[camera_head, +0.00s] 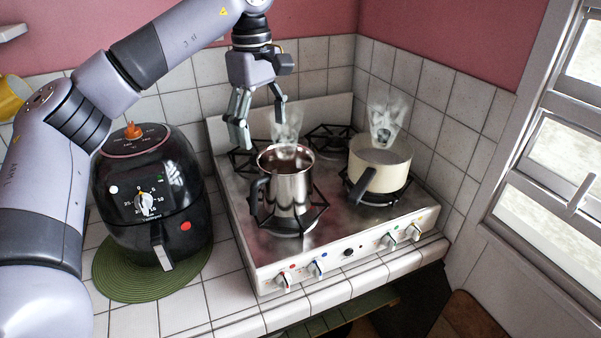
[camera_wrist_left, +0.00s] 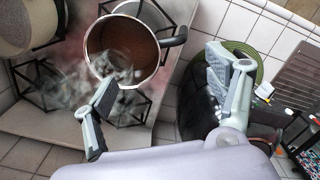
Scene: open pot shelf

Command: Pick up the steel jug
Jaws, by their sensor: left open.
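The steel jug (camera_head: 290,190) stands upright on the front left burner of the stove, with brown liquid inside and steam rising. Its dark handle (camera_head: 257,198) points to the left and front. In the left wrist view the jug (camera_wrist_left: 122,50) is seen from above, its handle (camera_wrist_left: 175,38) pointing right. My left gripper (camera_head: 261,122) hangs above and behind the jug, fingers pointing down. Its fingers are spread, with nothing between them. In the left wrist view the open fingers (camera_wrist_left: 160,105) show below the jug, apart from its handle. My right gripper is in neither view.
A cream pot (camera_head: 380,168) steams on the burner to the right of the jug. A black air fryer (camera_head: 152,195) stands on a green mat (camera_head: 110,280) to the left. The stove (camera_head: 240,225) has knobs along its front. A tiled wall (camera_head: 400,90) closes the back.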

